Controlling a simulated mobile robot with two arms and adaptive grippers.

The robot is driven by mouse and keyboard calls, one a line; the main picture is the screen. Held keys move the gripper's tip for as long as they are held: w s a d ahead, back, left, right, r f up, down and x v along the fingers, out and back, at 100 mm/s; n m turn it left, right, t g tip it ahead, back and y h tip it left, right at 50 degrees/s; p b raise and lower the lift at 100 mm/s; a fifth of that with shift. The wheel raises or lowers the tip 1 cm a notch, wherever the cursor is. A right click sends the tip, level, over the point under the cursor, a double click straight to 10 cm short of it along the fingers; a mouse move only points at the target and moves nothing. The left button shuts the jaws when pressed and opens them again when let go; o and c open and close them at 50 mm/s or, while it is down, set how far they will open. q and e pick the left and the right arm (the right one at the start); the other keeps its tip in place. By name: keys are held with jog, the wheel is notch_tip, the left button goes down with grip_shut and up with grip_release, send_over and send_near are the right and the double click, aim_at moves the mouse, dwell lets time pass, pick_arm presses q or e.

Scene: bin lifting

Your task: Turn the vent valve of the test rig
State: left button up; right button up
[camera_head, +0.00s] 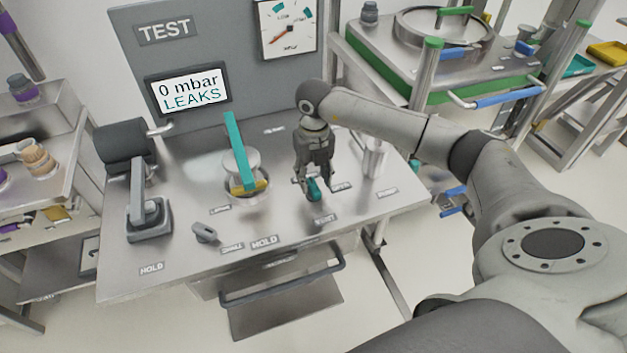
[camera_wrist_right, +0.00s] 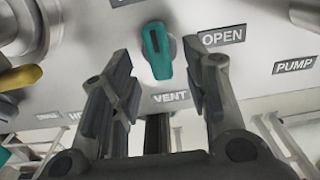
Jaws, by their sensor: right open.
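The vent valve has a teal handle (camera_head: 314,189) on the steel top of the test rig (camera_head: 185,243). In the right wrist view the teal handle (camera_wrist_right: 157,51) stands above the VENT label (camera_wrist_right: 170,97), with the OPEN label (camera_wrist_right: 222,37) to its right. It points nearly straight down towards VENT, a little tilted. My right gripper (camera_head: 308,186) is over the valve, pointing down. In the right wrist view its fingers (camera_wrist_right: 165,75) are spread, one on each side of the handle with gaps, not visibly touching it. My left gripper is not in view.
A display (camera_head: 188,90) reads "0 mbar LEAKS", beside a dial gauge (camera_head: 288,27). Left of the valve stand a round fixture with a teal bar (camera_head: 238,150), a grey clamp (camera_head: 148,215) and a small grey knob (camera_head: 205,233). A metal cylinder (camera_head: 374,160) stands close on the right.

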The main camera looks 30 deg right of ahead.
aim_at(314, 186)
notch_tip(314, 186, down, 3)
jog(key=shift+r, duration=0.1)
jog(key=shift+f, duration=0.2)
jog(key=shift+c, duration=1.3)
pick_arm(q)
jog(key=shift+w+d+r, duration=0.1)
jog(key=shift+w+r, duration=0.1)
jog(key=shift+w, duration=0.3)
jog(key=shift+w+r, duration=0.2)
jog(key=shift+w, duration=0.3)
pick_arm(e)
grip_shut()
